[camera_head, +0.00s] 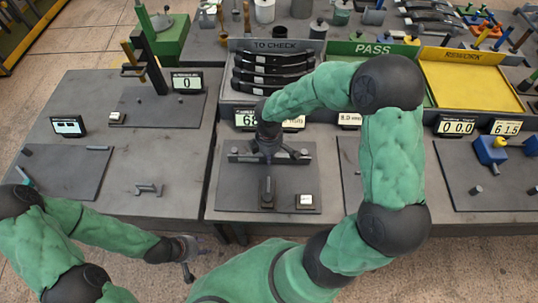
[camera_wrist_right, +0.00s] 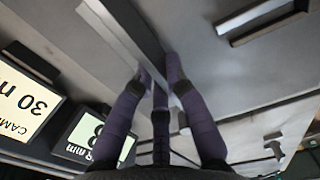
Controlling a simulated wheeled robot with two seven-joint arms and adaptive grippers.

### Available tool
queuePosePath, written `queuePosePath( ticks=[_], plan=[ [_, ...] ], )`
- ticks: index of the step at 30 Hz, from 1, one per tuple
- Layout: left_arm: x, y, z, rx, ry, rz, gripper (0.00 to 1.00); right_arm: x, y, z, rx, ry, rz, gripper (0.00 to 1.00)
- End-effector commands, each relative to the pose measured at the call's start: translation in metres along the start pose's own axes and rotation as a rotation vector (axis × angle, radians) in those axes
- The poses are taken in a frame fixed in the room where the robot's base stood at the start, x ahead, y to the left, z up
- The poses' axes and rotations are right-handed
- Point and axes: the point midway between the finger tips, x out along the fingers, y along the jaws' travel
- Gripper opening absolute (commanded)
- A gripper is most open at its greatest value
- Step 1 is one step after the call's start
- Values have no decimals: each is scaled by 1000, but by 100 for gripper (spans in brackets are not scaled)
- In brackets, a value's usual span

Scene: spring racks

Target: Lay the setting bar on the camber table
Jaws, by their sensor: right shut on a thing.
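My right gripper (camera_head: 268,148) reaches down over the grey camber table (camera_head: 236,192) in the middle. In the right wrist view, its purple fingers (camera_wrist_right: 160,82) are shut on a long grey bar, the setting bar (camera_wrist_right: 140,32). In the head view the setting bar (camera_head: 240,157) looks like a dark bar running crosswise below the gripper, over the rear part of the table's plate. I cannot tell whether it touches the table. My left gripper (camera_head: 187,256) hangs low before the front edge of the tables, away from the bar; its finger opening is unclear.
A dark upright (camera_head: 267,192) and a small white-topped block (camera_head: 306,200) stand at the plate's front. Displays (camera_head: 245,119) stand behind it. The TO CHECK rack (camera_head: 275,45) holds several dark springs; PASS (camera_head: 372,49) and REWORK (camera_head: 470,80) trays lie right.

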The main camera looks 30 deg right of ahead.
Motion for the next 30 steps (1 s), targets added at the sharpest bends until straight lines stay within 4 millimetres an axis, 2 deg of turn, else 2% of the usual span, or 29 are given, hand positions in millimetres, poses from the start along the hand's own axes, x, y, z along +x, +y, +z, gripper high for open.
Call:
queuePosePath(
  ticks=[30],
  plan=[
    [-2,1,0,0,0,0,40,-2,11,0,1,1,3,0]
  ],
)
